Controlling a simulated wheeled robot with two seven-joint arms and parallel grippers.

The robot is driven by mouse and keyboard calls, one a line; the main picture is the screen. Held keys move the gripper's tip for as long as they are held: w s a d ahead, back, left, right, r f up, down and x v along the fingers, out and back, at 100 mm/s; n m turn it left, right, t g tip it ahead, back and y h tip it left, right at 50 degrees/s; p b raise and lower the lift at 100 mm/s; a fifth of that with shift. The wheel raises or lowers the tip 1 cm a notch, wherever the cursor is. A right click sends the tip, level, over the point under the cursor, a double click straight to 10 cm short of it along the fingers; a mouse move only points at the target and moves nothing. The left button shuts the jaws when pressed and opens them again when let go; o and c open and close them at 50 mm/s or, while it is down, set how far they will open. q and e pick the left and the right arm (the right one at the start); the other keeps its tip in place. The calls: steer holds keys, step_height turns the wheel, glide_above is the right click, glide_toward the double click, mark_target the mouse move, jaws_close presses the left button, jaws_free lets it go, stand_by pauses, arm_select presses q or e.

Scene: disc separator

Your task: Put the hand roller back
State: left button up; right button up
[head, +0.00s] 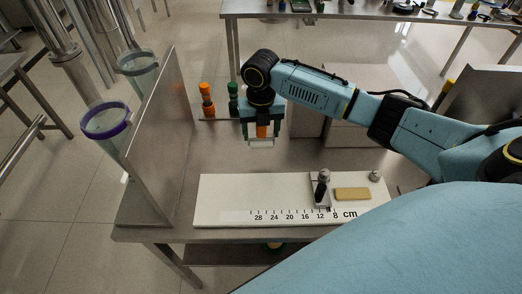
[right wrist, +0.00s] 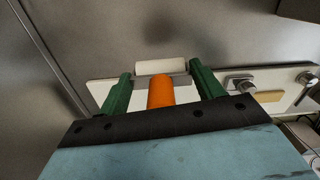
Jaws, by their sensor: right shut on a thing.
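The hand roller has an orange handle and a white roller (head: 260,142) at its lower end. My right gripper (head: 262,127) is shut on its orange handle. The roller hangs behind the white board in the head view; I cannot tell how high it is. In the right wrist view the orange handle (right wrist: 160,93) lies between the green fingers (right wrist: 163,90), with the white roller (right wrist: 161,67) beyond them. A rack (head: 220,119) stands at the back left of the bench with an orange-handled tool (head: 207,101) and a green-handled tool (head: 233,98). My left gripper is not in view.
The white board (head: 222,202) with a cm scale lies at the bench front. It bears a black-handled device (head: 322,187), a tan block (head: 352,194) and a metal knob (head: 375,176). A tall metal panel (head: 160,140) bounds the left side. The bench between panel and roller looks clear.

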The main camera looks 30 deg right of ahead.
mark_target(261, 146)
steer(key=shift+f, duration=3.3)
steer(key=shift+f, duration=0.1)
steer(key=shift+f, duration=0.1)
steer(key=o, duration=1.7)
steer(key=shift+o, duration=0.2)
step_height(261, 146, up, 12)
steer(key=shift+r, duration=0.2)
